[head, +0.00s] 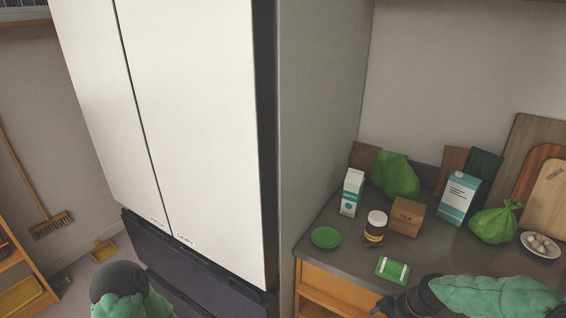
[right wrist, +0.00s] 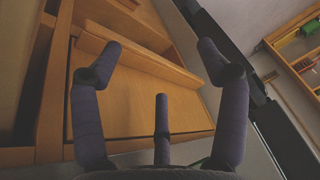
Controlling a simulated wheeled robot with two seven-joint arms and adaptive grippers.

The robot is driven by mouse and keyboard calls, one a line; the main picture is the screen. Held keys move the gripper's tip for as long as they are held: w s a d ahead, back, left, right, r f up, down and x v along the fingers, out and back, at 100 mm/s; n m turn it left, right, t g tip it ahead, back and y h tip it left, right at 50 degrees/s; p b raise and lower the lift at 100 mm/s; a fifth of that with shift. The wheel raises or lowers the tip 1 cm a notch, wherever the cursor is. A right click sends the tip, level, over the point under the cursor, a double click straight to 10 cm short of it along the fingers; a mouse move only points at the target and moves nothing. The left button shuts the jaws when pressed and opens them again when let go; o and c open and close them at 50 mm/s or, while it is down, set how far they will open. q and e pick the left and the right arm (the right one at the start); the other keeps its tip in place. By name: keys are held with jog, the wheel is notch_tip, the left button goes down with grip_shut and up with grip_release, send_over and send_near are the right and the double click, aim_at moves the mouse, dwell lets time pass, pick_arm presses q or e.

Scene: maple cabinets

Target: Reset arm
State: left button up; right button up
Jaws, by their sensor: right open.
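My right gripper (right wrist: 160,50) is open and empty in the right wrist view, its dark fingers spread wide. Behind the fingers are the wooden cabinet panels (right wrist: 150,105). In the head view my right arm, in a green sleeve, comes in at the bottom right in front of the counter (head: 318,262). A small part of the dark right gripper shows at the bottom edge. My left arm shows only as a green-sleeved part with a dark round joint at the bottom left. The left gripper is out of view.
A white fridge (head: 195,110) with dark lower drawers (head: 190,275) stands left of the counter. The counter holds a green plate (head: 325,237), jar (head: 375,228), tea box (head: 407,216), cartons (head: 459,198) and green bags (head: 395,175). A broom (head: 50,224) leans at the left.

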jog(key=s+a+f+m, duration=0.5)
jog(key=s+a+f, duration=0.3)
jog(key=a+f, duration=0.1)
jog(key=s+a+f+m+g, duration=0.1)
jog(key=s+a+f+m, duration=0.5)
jog(key=f, duration=0.6)
jog(key=s+a, duration=0.2)
jog(key=a, duration=0.1)
jog(key=shift+f, duration=0.2)
jog(key=shift+s+f, duration=0.1)
